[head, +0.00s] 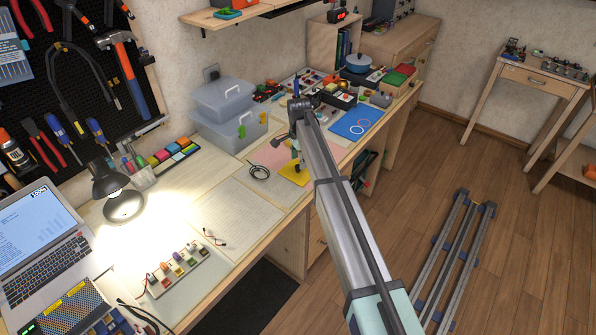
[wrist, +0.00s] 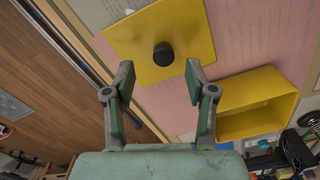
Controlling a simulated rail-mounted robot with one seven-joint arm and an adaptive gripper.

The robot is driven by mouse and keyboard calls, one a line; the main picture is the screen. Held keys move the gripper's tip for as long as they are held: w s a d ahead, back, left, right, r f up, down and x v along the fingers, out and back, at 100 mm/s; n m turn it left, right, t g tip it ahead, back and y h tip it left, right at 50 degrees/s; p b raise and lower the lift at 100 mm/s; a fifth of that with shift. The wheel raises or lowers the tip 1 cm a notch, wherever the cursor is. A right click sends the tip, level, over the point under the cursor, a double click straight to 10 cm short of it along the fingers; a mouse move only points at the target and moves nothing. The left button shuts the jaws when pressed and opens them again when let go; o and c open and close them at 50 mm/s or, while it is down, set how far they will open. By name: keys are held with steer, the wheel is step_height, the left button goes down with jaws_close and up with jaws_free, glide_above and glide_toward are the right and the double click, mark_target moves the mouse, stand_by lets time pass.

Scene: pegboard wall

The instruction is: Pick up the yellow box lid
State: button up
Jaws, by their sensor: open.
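The yellow box lid (wrist: 187,31) is a flat square plate with a round black knob (wrist: 163,54) in its middle. In the wrist view it lies at the top, partly over a pink mat. My gripper (wrist: 160,80) is open and empty, its fingers pointing toward the lid, with the knob showing between and beyond the fingertips. The open yellow box (wrist: 258,103) is to the right of my fingers. In the head view a yellow piece (head: 296,174) shows near the bench's front edge beneath my gripper; my gripper hides part of it.
Clear plastic bins (head: 228,112) stand at the wall behind. A blue mat (head: 355,122) and a crowded row of items lie farther right. White sheets (head: 236,213) cover the bench to the left.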

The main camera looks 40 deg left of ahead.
mark_target(298, 166)
steer(key=shift+a+f+p, duration=0.2)
steer(key=shift+f+p, duration=0.8)
steer(key=shift+f, duration=1.35)
jaws_close()
steer(key=shift+r, duration=0.15)
